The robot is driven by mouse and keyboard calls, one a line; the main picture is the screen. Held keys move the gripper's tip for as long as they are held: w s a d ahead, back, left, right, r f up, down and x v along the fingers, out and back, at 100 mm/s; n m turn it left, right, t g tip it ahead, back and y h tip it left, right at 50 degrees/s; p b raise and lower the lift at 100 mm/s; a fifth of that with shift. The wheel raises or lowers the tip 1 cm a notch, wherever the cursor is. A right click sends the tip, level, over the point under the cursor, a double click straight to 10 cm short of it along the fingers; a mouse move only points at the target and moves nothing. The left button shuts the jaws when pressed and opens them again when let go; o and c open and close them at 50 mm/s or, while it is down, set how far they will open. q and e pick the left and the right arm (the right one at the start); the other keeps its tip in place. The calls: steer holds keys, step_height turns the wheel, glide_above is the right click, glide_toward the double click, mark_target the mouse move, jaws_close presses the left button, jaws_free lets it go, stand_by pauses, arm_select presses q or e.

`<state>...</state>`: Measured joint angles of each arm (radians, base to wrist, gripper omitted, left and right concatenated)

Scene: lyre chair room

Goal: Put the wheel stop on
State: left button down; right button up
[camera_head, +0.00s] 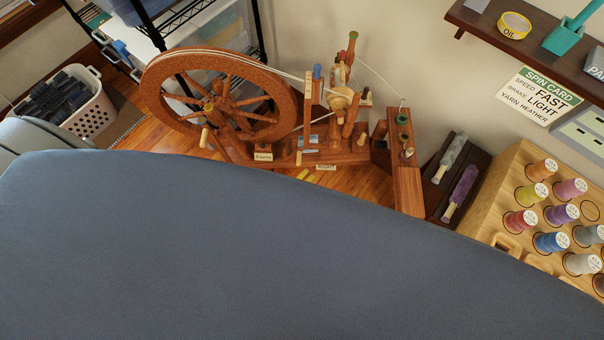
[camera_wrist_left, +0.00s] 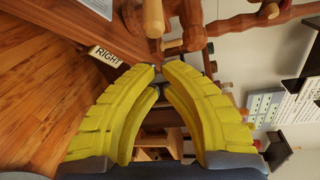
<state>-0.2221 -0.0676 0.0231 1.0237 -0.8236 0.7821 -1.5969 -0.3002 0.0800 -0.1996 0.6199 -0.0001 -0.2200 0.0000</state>
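The spinning wheel (camera_head: 222,95) stands on the floor by the wall in the head view. No part is marked as the wheel stop, so I cannot tell for sure which it is. A pale wooden peg (camera_head: 299,158) stands at the front of the wheel's base, and a pale peg (camera_wrist_left: 152,18) shows in the left wrist view. I see nothing held. In the head view only its yellow tips (camera_head: 306,175) show. My right gripper is out of view.
A large blue-grey surface (camera_head: 280,250) hides most of the foreground. A thread rack (camera_head: 510,190) with several spools stands at right, next to a dark tray (camera_head: 435,180). A white basket (camera_head: 90,115) is at left. A shelf (camera_head: 530,40) overhangs the back right.

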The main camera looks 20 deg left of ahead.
arm_select(q)
steer(key=r+x, duration=0.1)
steer(key=x, duration=0.5)
steer(key=shift+s+a, duration=0.2)
steer(key=shift+a, duration=0.4)
steer(key=shift+s+a, duration=0.2)
steer(key=shift+a, duration=0.4)
steer(key=shift+s+a, duration=0.25)
steer(key=shift+a, duration=0.35)
steer(key=shift+a+r, duration=0.1)
